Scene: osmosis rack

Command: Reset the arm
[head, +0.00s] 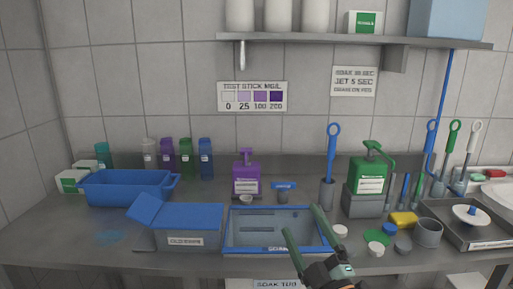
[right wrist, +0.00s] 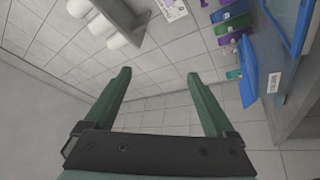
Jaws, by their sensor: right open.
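My right gripper (head: 302,232) is in the lower middle of the head view, in front of the blue-rimmed soak tub (head: 228,242). Its two green fingers are spread apart. In the right wrist view the same gripper (right wrist: 160,80) is open, with only tiled wall and floor between the fingers and nothing held. My left gripper does not show in the head view.
A steel counter holds a blue basin (head: 128,188), a lidded blue box (head: 187,239), a purple pump bottle (head: 246,178), a green pump bottle (head: 368,176) and a yellow sponge (head: 404,219). A wall shelf (head: 350,40) runs above. Brushes stand at right.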

